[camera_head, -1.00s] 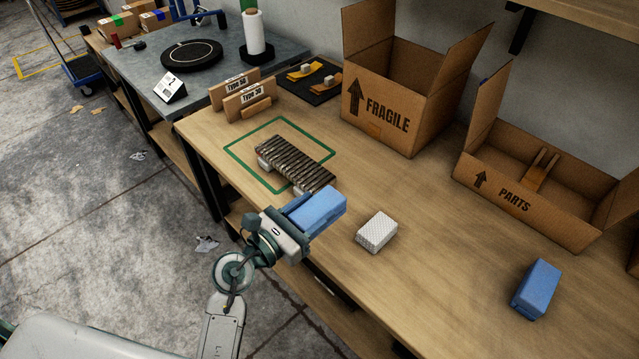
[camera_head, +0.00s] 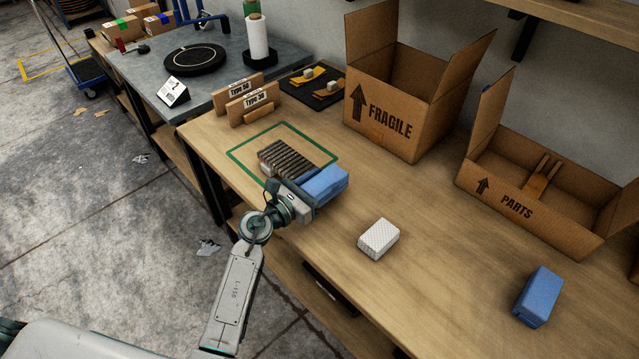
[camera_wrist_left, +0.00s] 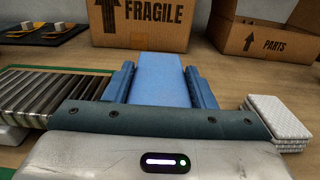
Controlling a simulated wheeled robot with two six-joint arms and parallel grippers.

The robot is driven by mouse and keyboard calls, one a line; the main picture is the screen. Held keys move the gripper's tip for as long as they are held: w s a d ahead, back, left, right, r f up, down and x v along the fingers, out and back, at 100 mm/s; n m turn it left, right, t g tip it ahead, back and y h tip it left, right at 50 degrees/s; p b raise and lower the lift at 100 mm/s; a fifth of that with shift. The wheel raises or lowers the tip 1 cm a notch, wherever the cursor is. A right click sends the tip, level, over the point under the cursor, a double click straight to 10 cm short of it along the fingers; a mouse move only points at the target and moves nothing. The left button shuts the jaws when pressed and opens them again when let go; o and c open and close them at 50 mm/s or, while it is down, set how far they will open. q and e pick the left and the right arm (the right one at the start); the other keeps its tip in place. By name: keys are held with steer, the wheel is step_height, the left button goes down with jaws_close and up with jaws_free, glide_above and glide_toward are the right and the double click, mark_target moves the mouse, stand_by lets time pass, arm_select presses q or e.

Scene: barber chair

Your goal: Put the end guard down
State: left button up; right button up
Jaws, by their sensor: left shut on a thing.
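My left gripper (camera_head: 306,192) is shut on a blue block, the end guard (camera_head: 328,181), at the near right end of the roller strip (camera_head: 290,160). In the left wrist view the end guard (camera_wrist_left: 161,78) sits between the two fingers, and the rollers (camera_wrist_left: 50,92) lie just left of them. The roller strip lies inside a green outlined rectangle (camera_head: 240,158). Whether the end guard touches the table or the strip is hidden by the gripper. A second blue block (camera_head: 538,296) stands apart at the right. My right gripper is out of view.
A white patterned block (camera_head: 379,238) lies right of my gripper. A FRAGILE box (camera_head: 385,120) and a PARTS box (camera_head: 520,205) stand behind. Type 50 wooden holders (camera_head: 250,98) and a black mat (camera_head: 300,92) are at the back left. Table between the blocks is clear.

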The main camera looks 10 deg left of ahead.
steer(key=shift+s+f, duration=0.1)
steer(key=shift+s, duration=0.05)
arm_select(q)
steer(key=o, duration=0.9)
steer(key=shift+o, duration=0.2)
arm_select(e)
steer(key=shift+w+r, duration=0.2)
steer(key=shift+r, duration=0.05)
arm_select(q)
steer(key=shift+s+a, duration=0.1)
steer(key=shift+s, duration=0.15)
steer(key=shift+v, duration=0.8)
steer(key=b+v, duration=0.1)
steer(key=v, duration=0.8)
steer(key=shift+s+a+b, duration=0.1)
steer(key=shift+b, duration=0.2)
steer(key=shift+s+a, duration=0.2)
steer(key=shift+s, duration=0.05)
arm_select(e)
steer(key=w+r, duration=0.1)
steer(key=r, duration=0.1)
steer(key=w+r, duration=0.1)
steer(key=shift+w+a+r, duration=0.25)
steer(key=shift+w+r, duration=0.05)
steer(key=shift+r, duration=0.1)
